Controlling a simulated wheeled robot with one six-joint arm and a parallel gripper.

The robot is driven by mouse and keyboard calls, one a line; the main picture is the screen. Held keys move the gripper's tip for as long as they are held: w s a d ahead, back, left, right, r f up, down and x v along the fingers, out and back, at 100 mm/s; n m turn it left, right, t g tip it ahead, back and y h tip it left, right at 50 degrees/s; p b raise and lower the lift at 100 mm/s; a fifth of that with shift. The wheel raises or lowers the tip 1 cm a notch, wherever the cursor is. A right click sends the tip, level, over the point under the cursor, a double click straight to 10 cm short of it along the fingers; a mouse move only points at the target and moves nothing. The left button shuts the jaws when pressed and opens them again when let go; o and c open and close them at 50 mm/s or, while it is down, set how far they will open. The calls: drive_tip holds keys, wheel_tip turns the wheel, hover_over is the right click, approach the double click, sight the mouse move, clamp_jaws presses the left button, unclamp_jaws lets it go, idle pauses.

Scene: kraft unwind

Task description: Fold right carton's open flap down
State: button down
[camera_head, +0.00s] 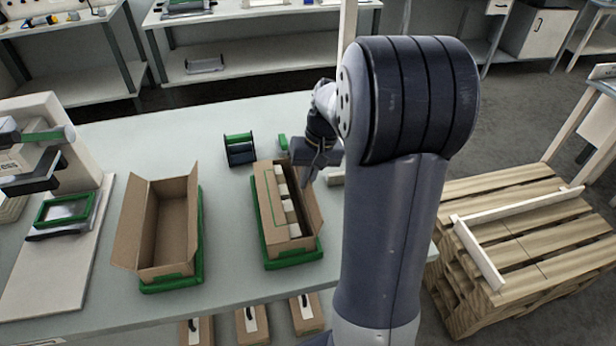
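The right carton (290,247) is a brown box on a green tray (294,257) on the table. Several pale pieces (289,211) show inside it. Its right flap (309,203) stands up and leans outward. A brown panel with a green line (266,207) lies along its left side, apparently the other flap folded inward. My gripper (307,180) hangs at the carton's far right corner, close to the top of the right flap. I cannot tell whether it touches the flap, and its finger opening is too small to make out.
An empty open carton (165,232) stands on another green tray (200,245) to the left. A dark green-edged holder (240,150) stands behind the right carton. A white machine (65,135) is at the far left. A wooden pallet (520,240) is at the right. Bare table lies between the cartons.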

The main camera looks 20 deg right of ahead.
sight(303, 192)
drive_tip(key=h, duration=0.1)
drive_tip(key=a+h+p, duration=0.1)
drive_tip(key=h, duration=0.1)
drive_tip(key=shift+w+a+r+g, duration=0.15)
drive_tip(key=shift+a+g, duration=0.05)
drive_tip(key=shift+g, duration=0.1)
drive_tip(key=h, duration=0.1)
drive_tip(key=a+h, duration=0.1)
drive_tip(key=h, duration=0.1)
drive_tip(key=g+h, duration=0.1)
drive_tip(key=shift+w+a+f+h+b, duration=0.2)
drive_tip(key=shift+a+f+h+b, duration=0.1)
drive_tip(key=shift+a+f, duration=0.05)
drive_tip(key=h+b, duration=0.1)
drive_tip(key=h, duration=0.1)
drive_tip(key=a+f+g+h+b, duration=0.1)
drive_tip(key=h, duration=0.1)
drive_tip(key=shift+w+a, duration=0.15)
drive_tip(key=shift+a, duration=0.05)
drive_tip(key=shift+a+f+h+b, duration=0.2)
drive_tip(key=shift+h+b, duration=0.2)
drive_tip(key=shift+h, duration=0.35)
drive_tip(key=shift+a+f+h+b, duration=0.15)
drive_tip(key=shift+h+b, duration=0.25)
drive_tip(key=shift+h, duration=0.35)
drive_tip(key=shift+g, duration=0.3)
drive_tip(key=c, duration=1.6)
unclamp_jaws()
drive_tip(key=shift+c, duration=0.2)
